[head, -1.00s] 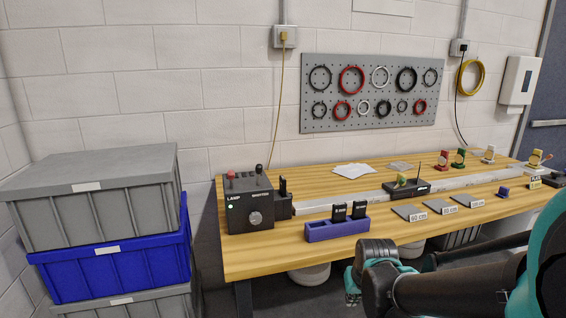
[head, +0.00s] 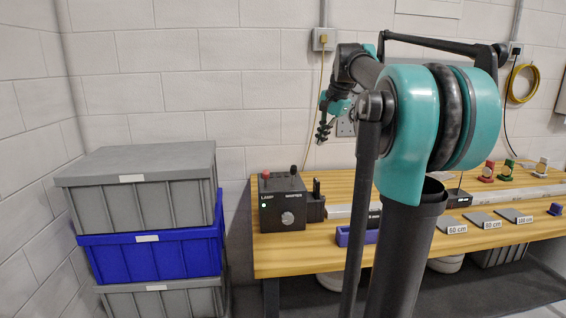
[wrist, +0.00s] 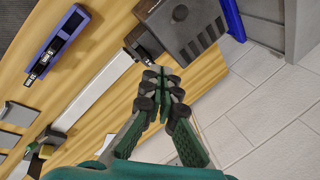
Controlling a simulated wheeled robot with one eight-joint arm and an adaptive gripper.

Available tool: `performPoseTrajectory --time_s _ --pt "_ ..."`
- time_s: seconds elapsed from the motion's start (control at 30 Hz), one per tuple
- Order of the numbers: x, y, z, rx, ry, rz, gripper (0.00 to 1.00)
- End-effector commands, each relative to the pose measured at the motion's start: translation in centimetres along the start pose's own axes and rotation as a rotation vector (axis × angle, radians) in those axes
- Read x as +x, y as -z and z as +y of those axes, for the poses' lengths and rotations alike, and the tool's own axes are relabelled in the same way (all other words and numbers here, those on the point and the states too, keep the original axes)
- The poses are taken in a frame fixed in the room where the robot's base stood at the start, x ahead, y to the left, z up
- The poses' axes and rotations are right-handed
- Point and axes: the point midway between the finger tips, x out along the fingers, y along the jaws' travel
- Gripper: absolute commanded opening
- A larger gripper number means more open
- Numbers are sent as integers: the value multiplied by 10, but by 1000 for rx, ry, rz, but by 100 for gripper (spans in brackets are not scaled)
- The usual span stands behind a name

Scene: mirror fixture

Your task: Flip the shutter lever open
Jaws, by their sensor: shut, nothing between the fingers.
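The shutter lever (head: 293,169) is a short dark stick with a black knob, upright on top of the black lamp box (head: 283,212) in the head view. A red-knobbed lever (head: 266,175) stands to its left, above the LAMP label. My gripper (head: 322,140) is shut and empty, pointing down, above and slightly right of the box, apart from the lever. In the wrist view my gripper (wrist: 163,76) shows over the bench end, with the box (wrist: 183,25) just beyond the fingertips. I cannot make out the shutter lever in the wrist view.
A white rail (wrist: 100,88) runs along the wooden bench from the box. A purple holder (wrist: 58,45) with dark slides lies beside the rail. Stacked grey and blue crates (head: 150,255) stand left of the bench. My arm hides part of the bench in the head view.

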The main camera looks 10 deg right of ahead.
Motion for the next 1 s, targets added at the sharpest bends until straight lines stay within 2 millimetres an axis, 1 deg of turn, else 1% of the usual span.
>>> performPoseTrajectory --time_s 0.03,0.1,0.17,0.27,0.37,0.7,0.77,0.9,1.0 --pt "-8 3 -4 19 2 -3 0" --pt "-13 5 -7 36 5 -7 0" --pt "-14 6 -8 43 6 -8 0" --pt "-7 6 -8 44 6 -9 0" --pt "8 5 -8 43 6 -9 0" --pt "74 5 -9 41 5 -9 0" --pt "85 4 -8 41 5 -8 0" --pt "90 -17 -9 40 6 -9 0" --pt "92 -26 -10 40 6 -8 0"
